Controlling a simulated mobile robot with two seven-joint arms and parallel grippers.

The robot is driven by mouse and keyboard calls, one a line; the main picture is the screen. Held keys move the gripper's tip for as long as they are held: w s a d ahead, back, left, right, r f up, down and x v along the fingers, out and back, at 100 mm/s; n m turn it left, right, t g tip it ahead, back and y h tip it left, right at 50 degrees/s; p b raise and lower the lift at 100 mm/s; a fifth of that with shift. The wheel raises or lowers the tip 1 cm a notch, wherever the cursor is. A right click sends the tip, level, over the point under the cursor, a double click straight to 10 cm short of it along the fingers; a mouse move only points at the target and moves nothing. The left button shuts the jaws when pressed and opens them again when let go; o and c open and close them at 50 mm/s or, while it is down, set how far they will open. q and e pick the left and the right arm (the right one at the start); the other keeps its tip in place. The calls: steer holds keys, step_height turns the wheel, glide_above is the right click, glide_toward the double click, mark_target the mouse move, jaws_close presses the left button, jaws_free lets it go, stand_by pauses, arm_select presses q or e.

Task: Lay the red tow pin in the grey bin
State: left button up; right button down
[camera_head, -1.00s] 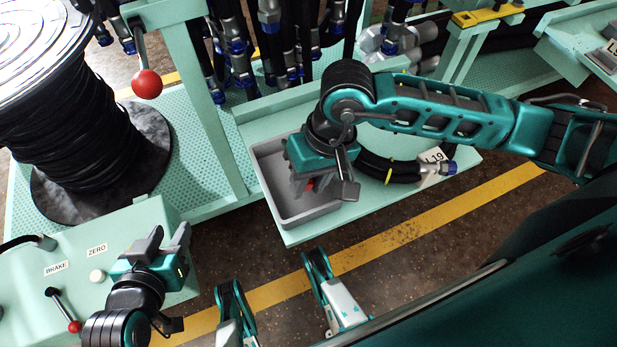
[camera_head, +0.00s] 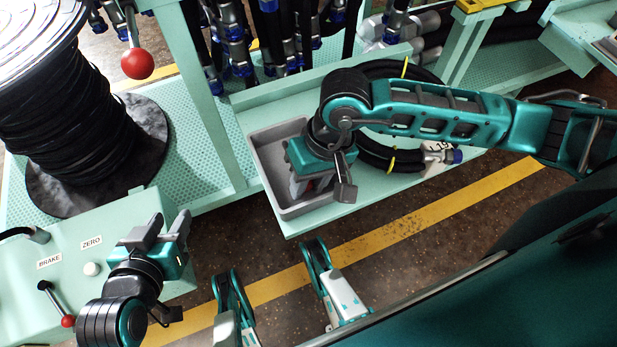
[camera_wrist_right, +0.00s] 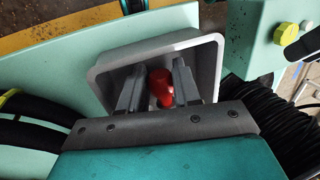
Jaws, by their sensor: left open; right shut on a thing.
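The red tow pin (camera_wrist_right: 161,86) shows between the two fingers of my right gripper (camera_wrist_right: 157,88) in the right wrist view, with the grey bin around and below it. The right gripper is shut on the pin. In the head view the grey bin (camera_head: 268,160) sits on a mint-green shelf, and my right gripper (camera_head: 312,190) reaches down into it. I cannot tell whether the pin touches the bin floor. My left gripper (camera_head: 165,228) is open and empty beside the control box.
A coiled black hose (camera_head: 385,155) with yellow ties lies right of the bin. A large black hose reel (camera_head: 75,130) stands at the left. A red-knobbed lever (camera_head: 137,63) hangs above, and the control box (camera_head: 120,225) has a BRAKE lever. More hoses hang behind the bin.

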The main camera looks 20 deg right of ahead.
steer(key=c, duration=1)
jaws_free()
steer(key=shift+c, duration=0.2)
steer(key=o, duration=0.3)
arm_select(q)
steer(key=shift+s+f, duration=0.15)
steer(key=a+r+p, duration=0.1)
steer(key=p, duration=0.2)
steer(key=shift+s+r+y, duration=0.1)
steer(key=shift+r+y, duration=0.1)
steer(key=shift+y, duration=0.1)
arm_select(e)
steer(key=v, duration=1.3)
arm_select(q)
steer(key=shift+r, duration=0.15)
arm_select(e)
steer(key=shift+s, duration=0.1)
